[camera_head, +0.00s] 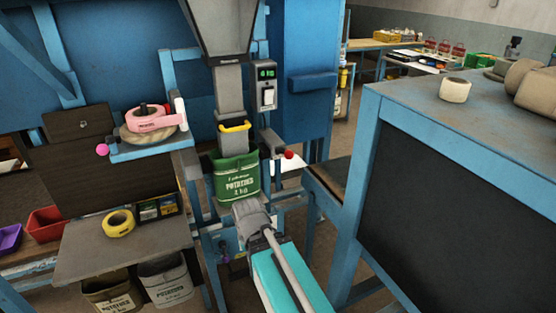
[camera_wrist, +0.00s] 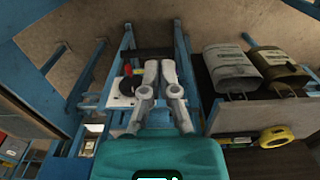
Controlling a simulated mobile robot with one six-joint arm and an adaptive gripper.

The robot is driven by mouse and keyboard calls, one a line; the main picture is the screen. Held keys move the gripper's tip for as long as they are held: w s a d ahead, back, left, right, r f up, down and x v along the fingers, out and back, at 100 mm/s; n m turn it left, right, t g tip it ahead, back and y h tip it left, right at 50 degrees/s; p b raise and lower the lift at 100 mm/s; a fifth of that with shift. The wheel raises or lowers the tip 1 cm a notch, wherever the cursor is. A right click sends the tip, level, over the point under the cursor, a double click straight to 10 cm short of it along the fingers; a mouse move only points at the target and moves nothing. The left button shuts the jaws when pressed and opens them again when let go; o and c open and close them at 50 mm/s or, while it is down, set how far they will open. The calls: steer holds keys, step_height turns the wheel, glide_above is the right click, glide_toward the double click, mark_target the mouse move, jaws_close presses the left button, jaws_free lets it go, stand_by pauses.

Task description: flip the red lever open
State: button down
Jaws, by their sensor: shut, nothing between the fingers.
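The red lever shows as a red round knob (camera_head: 289,154) on a dark arm, just right of the filling spout and above a white plate. In the wrist view a small red knob (camera_wrist: 127,69) lies just left of the fingers, over a white plate. My gripper (camera_head: 243,205) is in front of the lower edge of the green potato sack (camera_head: 237,178), below and left of the knob. In the wrist view my gripper's fingers (camera_wrist: 160,64) are together and empty, apart from the knob. The sack hangs under the spout (camera_head: 230,95) with a yellow clamp (camera_head: 235,127).
A blue-framed bench (camera_head: 480,116) with a dark side panel stands close on the right. A shelf (camera_head: 120,250) with yellow tape (camera_head: 118,223) is at left, with sacks below it. A scale display box (camera_head: 265,86) is above the lever.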

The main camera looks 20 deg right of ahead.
steer(key=shift+d+r, duration=0.1)
steer(key=shift+d, duration=0.15)
steer(key=w+d+r+n+h+p, duration=0.3)
steer(key=w+d+r+n, duration=0.1)
steer(key=w, duration=0.4)
steer(key=w+d+r+n+h+p, duration=0.3)
steer(key=w+d+r+n+p, duration=0.1)
steer(key=w+r+n, duration=0.3)
steer(key=w+d+r+n+t+h+p, duration=0.1)
steer(key=w+d+r+n+h+p, duration=0.2)
steer(key=w, duration=0.7)
step_height(320, 180, up, 2)
steer(key=d+n+p, duration=0.1)
steer(key=n, duration=0.2)
steer(key=shift+w+r+n, duration=0.15)
steer(key=shift+r+n, duration=0.1)
steer(key=shift+n, duration=0.15)
steer(key=shift+d+f, duration=0.15)
steer(key=shift+s+b+x, duration=0.4)
steer(key=shift+b+x, duration=3.2)
steer(key=shift+x, duration=1.35)
steer(key=shift+w+d+r+p, duration=0.1)
steer(key=shift+d+r+p, duration=0.15)
steer(key=shift+r+p, duration=0.4)
steer(key=shift+w+d+r+p, duration=0.1)
steer(key=shift+d+r+p, duration=0.2)
steer(key=shift+r+p, duration=0.3)
steer(key=shift+d+r+p, duration=0.25)
steer(key=shift+r+p, duration=0.4)
